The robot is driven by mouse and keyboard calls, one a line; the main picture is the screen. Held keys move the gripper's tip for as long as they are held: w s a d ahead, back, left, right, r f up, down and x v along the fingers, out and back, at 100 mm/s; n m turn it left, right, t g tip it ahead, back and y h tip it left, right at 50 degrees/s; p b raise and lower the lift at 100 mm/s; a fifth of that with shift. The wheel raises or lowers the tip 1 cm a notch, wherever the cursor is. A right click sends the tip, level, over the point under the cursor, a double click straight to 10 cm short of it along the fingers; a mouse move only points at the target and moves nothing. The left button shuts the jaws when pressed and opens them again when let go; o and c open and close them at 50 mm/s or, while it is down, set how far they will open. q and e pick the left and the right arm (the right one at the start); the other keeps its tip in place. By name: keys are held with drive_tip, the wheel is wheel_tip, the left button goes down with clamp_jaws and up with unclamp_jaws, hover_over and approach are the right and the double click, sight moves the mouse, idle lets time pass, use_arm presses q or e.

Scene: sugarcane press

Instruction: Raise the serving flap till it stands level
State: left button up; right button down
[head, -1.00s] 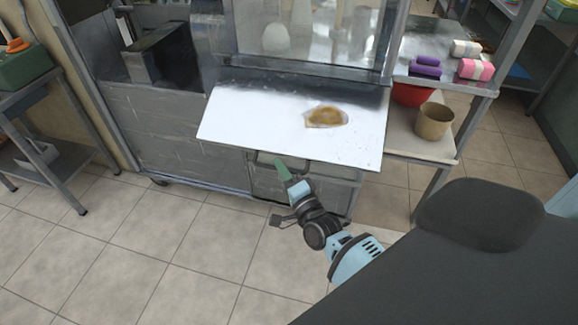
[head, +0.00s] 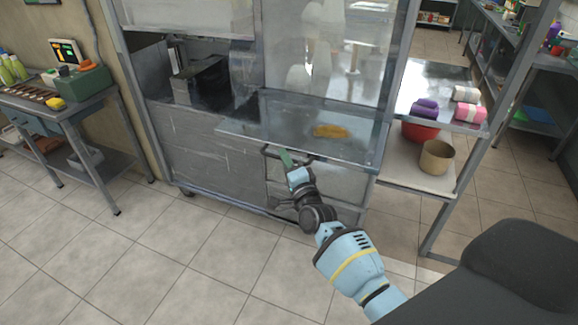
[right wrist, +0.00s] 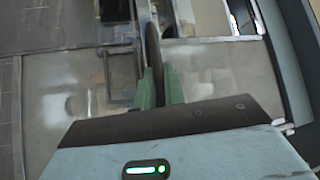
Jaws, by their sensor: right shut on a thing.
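The serving flap (head: 270,123) is a wide metal panel on the front of the press cart in the head view. It juts out from below the glass, looks close to level, and bears a yellow-brown patch (head: 330,131). A dark bar handle (head: 266,152) shows at its front edge. My right gripper (head: 287,160) is at this handle, shut on it. In the right wrist view the green fingers (right wrist: 160,88) have a dark bar (right wrist: 153,45) between them. My left gripper is not in view.
The glass-fronted press cart (head: 205,145) stands behind the flap. A side table (head: 70,110) stands at left. The tiled floor in front is open.

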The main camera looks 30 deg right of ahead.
drive_tip(key=shift+w+d+r, duration=0.1)
drive_tip(key=shift+d+r, duration=0.05)
drive_tip(key=shift+r, duration=0.4)
drive_tip(key=c, duration=1.5)
unclamp_jaws()
drive_tip(key=shift+f, duration=0.1)
drive_tip(key=shift+f, duration=0.2)
drive_tip(key=shift+s+f, duration=0.1)
drive_tip(key=shift+s, duration=0.15)
drive_tip(key=v, duration=0.7)
drive_tip(key=shift+s, duration=0.2)
